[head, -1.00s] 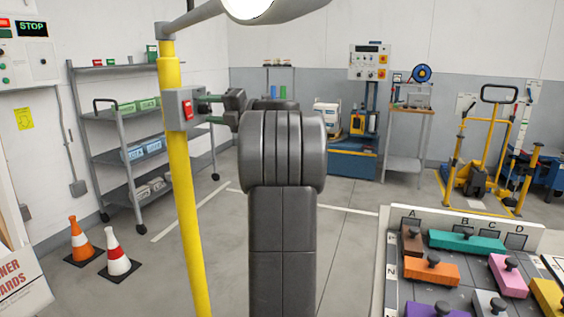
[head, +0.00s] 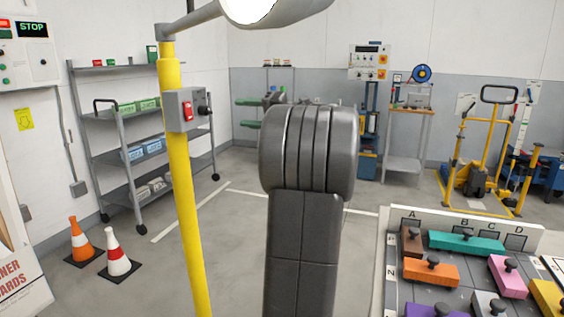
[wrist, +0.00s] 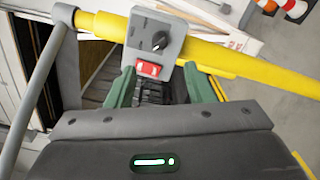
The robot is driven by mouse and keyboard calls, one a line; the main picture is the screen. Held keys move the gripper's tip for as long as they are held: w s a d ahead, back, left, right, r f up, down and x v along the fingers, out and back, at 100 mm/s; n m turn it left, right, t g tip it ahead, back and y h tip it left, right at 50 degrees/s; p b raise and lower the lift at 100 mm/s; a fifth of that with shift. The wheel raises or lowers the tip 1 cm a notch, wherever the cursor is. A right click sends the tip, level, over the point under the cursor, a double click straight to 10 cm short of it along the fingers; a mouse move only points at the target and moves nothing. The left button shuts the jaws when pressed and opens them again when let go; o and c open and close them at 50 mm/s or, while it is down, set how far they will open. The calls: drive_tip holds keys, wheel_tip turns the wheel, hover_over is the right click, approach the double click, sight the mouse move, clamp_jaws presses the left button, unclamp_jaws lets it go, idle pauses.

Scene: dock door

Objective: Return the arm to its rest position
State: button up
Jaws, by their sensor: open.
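My gripper (head: 243,113) is open and empty, its two green fingers spread apart and pointing left in the head view. It is right of the grey switch box (head: 180,109) on the yellow pole (head: 181,200), with a clear gap between. The box carries a red rocker switch (head: 188,112) and a black knob (head: 206,106). In the wrist view the gripper (wrist: 159,72) shows its fingers apart, with the red switch (wrist: 148,68) and knob (wrist: 159,41) ahead. My arm hides part of the gripper's wrist in the head view.
A lamp (head: 262,8) hangs from the pole above. A board with coloured knobbed blocks (head: 465,243) stands at lower right. A shelf trolley (head: 140,150) and two cones (head: 116,252) are at left. Open floor lies between pole and board.

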sight(211, 112)
drive_tip(key=w+a+m+p, duration=0.1)
drive_tip(key=a+m+p, duration=0.1)
drive_tip(key=a+m, duration=0.1)
drive_tip(key=w+a+m+p, duration=0.1)
drive_tip(key=a+m+p, duration=0.1)
drive_tip(key=a+m, duration=0.2)
drive_tip(key=w+a+m+p, duration=0.1)
drive_tip(key=a+m+p, duration=0.1)
drive_tip(key=a+m, duration=0.1)
drive_tip(key=shift+w+a+m, duration=0.15)
drive_tip(key=shift+w+m, duration=0.2)
drive_tip(key=shift+m, duration=0.15)
drive_tip(key=m+p, duration=0.2)
drive_tip(key=m, duration=0.7)
drive_tip(key=shift+f, duration=0.1)
idle(0.4)
idle(0.4)
